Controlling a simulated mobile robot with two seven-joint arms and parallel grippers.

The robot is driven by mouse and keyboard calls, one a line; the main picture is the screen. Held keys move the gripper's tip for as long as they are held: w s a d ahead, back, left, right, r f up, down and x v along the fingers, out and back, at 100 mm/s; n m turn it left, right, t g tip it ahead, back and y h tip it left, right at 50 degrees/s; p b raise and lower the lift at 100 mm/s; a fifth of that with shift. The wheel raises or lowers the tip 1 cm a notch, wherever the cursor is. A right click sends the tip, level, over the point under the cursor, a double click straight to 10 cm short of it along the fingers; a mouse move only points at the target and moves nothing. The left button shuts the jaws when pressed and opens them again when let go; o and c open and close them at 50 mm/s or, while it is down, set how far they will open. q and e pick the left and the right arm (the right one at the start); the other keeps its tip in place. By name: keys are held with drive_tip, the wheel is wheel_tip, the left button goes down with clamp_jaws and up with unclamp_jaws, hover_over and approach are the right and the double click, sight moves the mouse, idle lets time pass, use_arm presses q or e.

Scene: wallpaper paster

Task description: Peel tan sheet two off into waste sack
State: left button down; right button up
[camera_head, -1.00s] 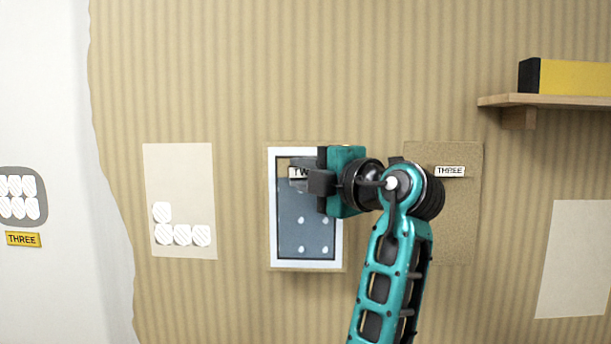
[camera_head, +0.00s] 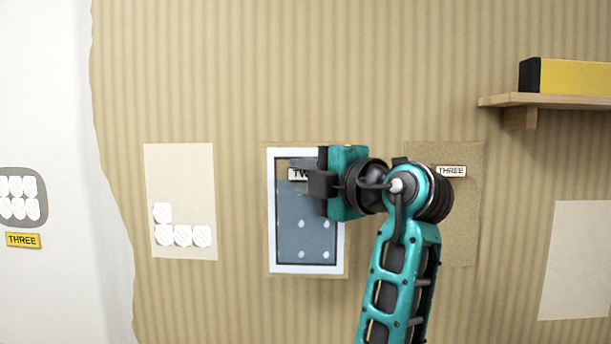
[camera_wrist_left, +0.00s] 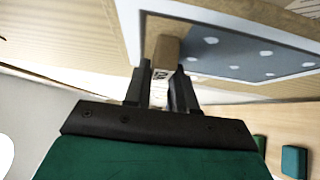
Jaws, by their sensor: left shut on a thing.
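My left gripper (camera_head: 312,180) is shut on a small tan tab (camera_wrist_left: 165,50) with a pale label, at the upper part of a white-framed panel (camera_head: 305,267) on the wall. In the left wrist view, the tab sits between the fingertips (camera_wrist_left: 163,76). The label "TW" (camera_head: 297,174) is partly covered by the fingers. The panel's face is grey-blue with pale dots, and a narrow tan margin shows around its frame. The gripper hides its upper right part. I cannot tell how far tan sheet two is loose. The waste sack and my right gripper are not in view.
A tan sheet marked THREE (camera_head: 462,215) lies right of the panel, partly behind my arm. A pale sheet (camera_head: 185,185) with several striped patches is on the left. A shelf (camera_head: 560,101) with a yellow-black block (camera_head: 575,77) juts out at upper right. Open wall lies above.

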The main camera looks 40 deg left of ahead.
use_arm(q)
drive_tip(key=s+d+b, duration=0.2)
drive_tip(key=s+d, duration=0.2)
drive_tip(key=s, duration=0.1)
drive_tip(key=shift+s+d+b, duration=0.15)
drive_tip(key=shift+d+b, duration=0.1)
drive_tip(key=shift+b, duration=0.15)
idle(0.7)
